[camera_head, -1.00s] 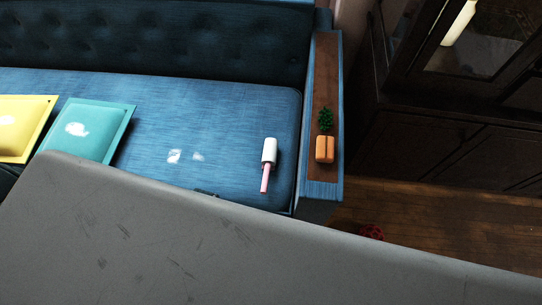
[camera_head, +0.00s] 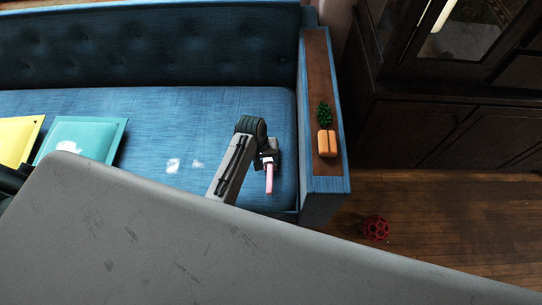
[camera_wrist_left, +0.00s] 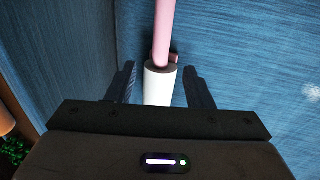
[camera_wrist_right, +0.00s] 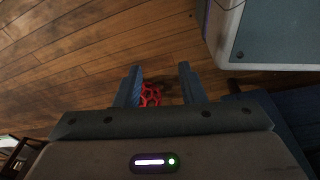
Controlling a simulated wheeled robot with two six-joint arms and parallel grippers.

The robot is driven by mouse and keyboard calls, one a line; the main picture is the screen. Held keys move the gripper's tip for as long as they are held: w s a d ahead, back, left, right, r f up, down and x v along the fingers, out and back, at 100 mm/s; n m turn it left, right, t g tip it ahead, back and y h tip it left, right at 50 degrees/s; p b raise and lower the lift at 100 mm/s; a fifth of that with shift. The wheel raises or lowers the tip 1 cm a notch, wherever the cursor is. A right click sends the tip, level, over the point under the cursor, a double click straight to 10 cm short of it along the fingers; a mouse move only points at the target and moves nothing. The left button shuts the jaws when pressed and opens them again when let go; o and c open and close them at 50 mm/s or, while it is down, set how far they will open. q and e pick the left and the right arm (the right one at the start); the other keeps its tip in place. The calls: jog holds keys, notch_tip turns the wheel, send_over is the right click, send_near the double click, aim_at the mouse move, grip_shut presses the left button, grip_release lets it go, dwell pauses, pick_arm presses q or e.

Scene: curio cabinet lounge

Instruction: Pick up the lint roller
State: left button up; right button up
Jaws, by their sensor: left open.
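The lint roller (camera_head: 270,180) lies on the blue sofa seat near its right arm, its pink handle toward me. My left gripper (camera_head: 267,160) is over its white roll end and hides most of the roll in the head view. In the left wrist view the white roll (camera_wrist_left: 159,88) lies between the two fingers of my open left gripper (camera_wrist_left: 160,72), with a gap on each side. The pink handle runs away to the top edge. My right gripper (camera_wrist_right: 158,72) is open and empty, seen only in its own wrist view, above the wooden floor.
A wooden-topped sofa arm (camera_head: 318,75) holds an orange pot (camera_head: 327,144) with a green plant (camera_head: 323,114). Teal (camera_head: 82,140) and yellow (camera_head: 14,138) cushions lie at the left. A red openwork ball (camera_head: 377,228) is on the floor. A dark cabinet (camera_head: 430,130) stands right.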

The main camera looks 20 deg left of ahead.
aim_at(270, 168)
pick_arm(q)
jog(key=shift+d+f, duration=0.1)
jog(key=shift+f, duration=0.6)
jog(key=f, duration=0.3)
jog(key=shift+w+d+f, duration=0.1)
jog(key=shift+d+f, duration=0.2)
jog(key=shift+d, duration=0.05)
jog(key=shift+d+f, duration=0.1)
jog(key=shift+f, duration=0.5)
grip_shut()
pick_arm(e)
jog(key=shift+w+a+r, duration=0.15)
jog(key=shift+w+r, duration=0.2)
jog(key=shift+r, duration=0.3)
